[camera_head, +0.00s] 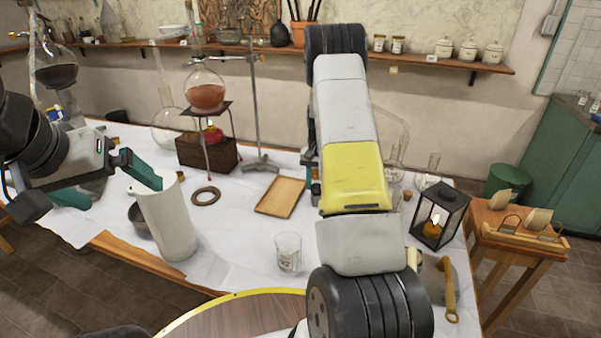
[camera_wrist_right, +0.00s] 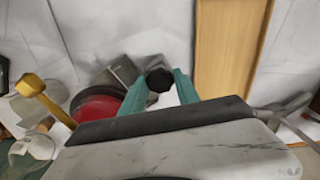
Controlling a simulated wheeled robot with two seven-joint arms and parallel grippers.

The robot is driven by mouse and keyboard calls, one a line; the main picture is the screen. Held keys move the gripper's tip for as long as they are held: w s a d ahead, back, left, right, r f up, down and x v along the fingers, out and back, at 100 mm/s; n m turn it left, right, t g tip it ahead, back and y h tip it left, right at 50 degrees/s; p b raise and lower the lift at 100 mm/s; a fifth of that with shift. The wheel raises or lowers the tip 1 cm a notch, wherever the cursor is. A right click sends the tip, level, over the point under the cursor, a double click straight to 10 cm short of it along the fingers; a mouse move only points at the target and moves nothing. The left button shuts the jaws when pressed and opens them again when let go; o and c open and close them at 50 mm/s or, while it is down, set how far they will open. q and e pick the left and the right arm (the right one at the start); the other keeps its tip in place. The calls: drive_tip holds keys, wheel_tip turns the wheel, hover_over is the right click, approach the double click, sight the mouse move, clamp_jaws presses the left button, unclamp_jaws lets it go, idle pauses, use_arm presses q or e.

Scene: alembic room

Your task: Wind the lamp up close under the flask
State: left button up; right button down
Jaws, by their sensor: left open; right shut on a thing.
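The round flask (camera_head: 206,92) with red-brown liquid sits on a tripod in the head view. Under it, the red lamp (camera_head: 212,134) with a small flame stands on a dark wooden box (camera_head: 208,154), with a gap between lamp and flask. My left gripper (camera_head: 125,192) is open and empty, left of the box, near the top of a white cylinder (camera_head: 168,222). In the right wrist view my right gripper (camera_wrist_right: 160,88) is shut on a black knob (camera_wrist_right: 160,79). My own arm hides that gripper in the head view. A red round thing (camera_wrist_right: 98,108) shows left of its fingers.
A wooden tray (camera_head: 280,197), also in the wrist view (camera_wrist_right: 232,45), lies right of the box. A metal stand (camera_head: 256,110) rises behind it. Clear cloth lies between ring and beaker.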

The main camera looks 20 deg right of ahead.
drive_tip(key=shift+r, duration=0.1)
idle(0.3)
drive_tip(key=c, duration=1)
unclamp_jaws()
drive_tip(key=shift+c, duration=0.2)
drive_tip(key=shift+o, duration=0.7)
